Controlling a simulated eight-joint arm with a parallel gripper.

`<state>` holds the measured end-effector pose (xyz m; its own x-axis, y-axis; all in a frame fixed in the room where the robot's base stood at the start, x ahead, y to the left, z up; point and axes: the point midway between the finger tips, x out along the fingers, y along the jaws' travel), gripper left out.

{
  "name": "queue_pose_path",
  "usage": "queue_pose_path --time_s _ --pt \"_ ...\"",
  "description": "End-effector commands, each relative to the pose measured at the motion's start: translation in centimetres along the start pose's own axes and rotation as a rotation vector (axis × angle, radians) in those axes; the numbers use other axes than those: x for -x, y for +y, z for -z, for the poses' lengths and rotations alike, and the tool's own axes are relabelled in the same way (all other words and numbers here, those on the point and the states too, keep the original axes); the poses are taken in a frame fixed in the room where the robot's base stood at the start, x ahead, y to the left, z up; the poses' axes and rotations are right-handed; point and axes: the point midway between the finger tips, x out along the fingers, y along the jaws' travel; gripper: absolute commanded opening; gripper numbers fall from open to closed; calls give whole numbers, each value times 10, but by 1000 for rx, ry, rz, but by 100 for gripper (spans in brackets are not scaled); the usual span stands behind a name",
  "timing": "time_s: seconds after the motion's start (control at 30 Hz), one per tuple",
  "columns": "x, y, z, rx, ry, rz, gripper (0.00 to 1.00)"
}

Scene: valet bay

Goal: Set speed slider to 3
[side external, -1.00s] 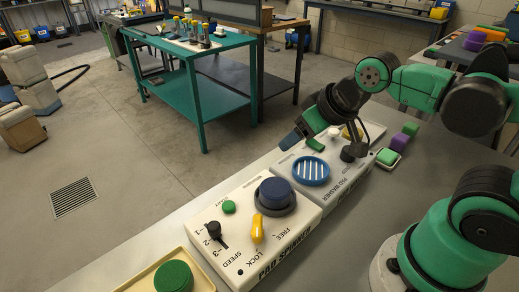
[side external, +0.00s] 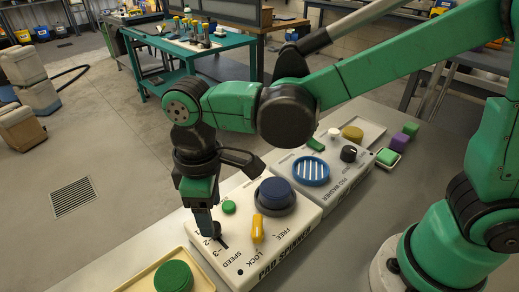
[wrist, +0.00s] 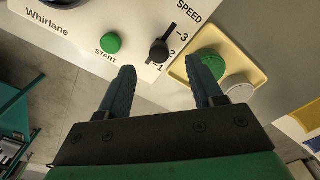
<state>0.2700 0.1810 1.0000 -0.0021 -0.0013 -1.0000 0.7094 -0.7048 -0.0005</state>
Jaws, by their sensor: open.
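The pad spinner panel (side external: 278,233) is white, with a SPEED slider. The slider's black knob (wrist: 159,51) shows in the wrist view near the 1–2 part of its scale, with the dark slot (wrist: 175,31) running on toward 3. The knob's exact mark is hard to tell. My gripper (wrist: 160,66) is open, its two dark fingers apart, with the knob beyond the gap between the tips and nothing held. In the side view my gripper (side external: 206,228) points down over the slider and partly hides the knob and scale; contact cannot be told.
A green START button (side external: 229,207), a blue round knob (side external: 275,190) and a yellow lever (side external: 257,229) share the panel. A cream tray (side external: 133,282) with a green round pad (side external: 173,276) stands close beside the slider. The pad washer panel (side external: 335,184) adjoins.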

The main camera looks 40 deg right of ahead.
Motion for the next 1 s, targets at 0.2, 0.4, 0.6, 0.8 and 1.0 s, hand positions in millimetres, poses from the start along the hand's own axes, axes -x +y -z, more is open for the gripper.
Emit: queue_pose_path --time_s 0.2,0.4,0.6,0.8,1.0 --pt "-27 0 0 -2 2 0 60" --pt "-36 0 0 -3 2 0 60" --pt "-36 0 0 -3 2 -1 60" --pt "-36 1 0 -3 2 -1 6" --pt "-36 1 0 -3 2 -1 0"
